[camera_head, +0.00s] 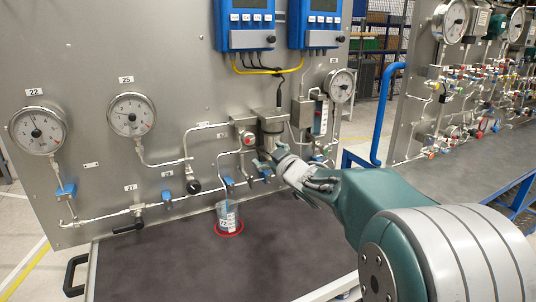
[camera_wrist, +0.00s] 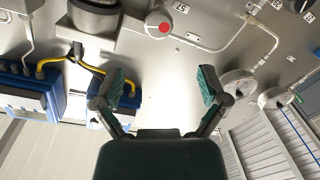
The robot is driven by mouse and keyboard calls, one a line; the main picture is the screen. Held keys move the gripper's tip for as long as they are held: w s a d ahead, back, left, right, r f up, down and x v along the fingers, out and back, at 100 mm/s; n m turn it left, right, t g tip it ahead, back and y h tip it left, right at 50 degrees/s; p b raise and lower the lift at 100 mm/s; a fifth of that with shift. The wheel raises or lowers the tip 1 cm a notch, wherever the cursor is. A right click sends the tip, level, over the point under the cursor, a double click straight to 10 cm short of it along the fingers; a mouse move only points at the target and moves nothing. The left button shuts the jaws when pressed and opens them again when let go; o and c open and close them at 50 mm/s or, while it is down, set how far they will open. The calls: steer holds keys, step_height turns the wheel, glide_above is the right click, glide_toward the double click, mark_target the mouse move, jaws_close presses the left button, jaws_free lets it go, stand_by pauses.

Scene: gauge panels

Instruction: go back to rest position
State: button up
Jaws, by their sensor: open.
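My gripper (camera_wrist: 162,90) is open in the wrist view, with its two green-padded fingers spread apart and nothing between them. In the head view, my green and white arm reaches in from the lower right, and my gripper (camera_head: 280,158) is in front of the grey gauge panel (camera_head: 75,92), near a metal cylindrical fitting (camera_head: 271,122). I cannot tell whether it touches anything. In the wrist view, the panel (camera_wrist: 165,62) lies beyond the fingers, seen turned over, with a red-centred fitting (camera_wrist: 165,27).
Round gauges (camera_head: 37,130) and thin pipes cover the panel. Two blue instruments (camera_head: 246,20) hang at its top. A clear labelled beaker (camera_head: 226,215) stands in a red ring on the dark tabletop (camera_head: 160,255). A blue rail (camera_head: 382,115) and second panel stand at right.

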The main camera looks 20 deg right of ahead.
steer(key=shift+s+r, duration=0.1)
steer(key=s+d+f+m+g+h, duration=0.2)
steer(key=s+m+g+h, duration=0.4)
steer(key=s, duration=1)
steer(key=s+a+f+g, duration=0.1)
steer(key=s+f+g, duration=0.1)
steer(key=s, duration=0.5)
steer(key=s+a+f+m+g+y, duration=0.1)
steer(key=s+a+f, duration=0.1)
steer(key=s+f, duration=0.2)
steer(key=s+a+f+m+g, duration=0.1)
steer(key=s+a+f+g, duration=0.1)
steer(key=s, duration=0.8)
steer(key=shift+s+f+g, duration=0.2)
steer(key=shift+f+g, duration=0.1)
steer(key=shift+f, duration=0.4)
stand_by(2.2)
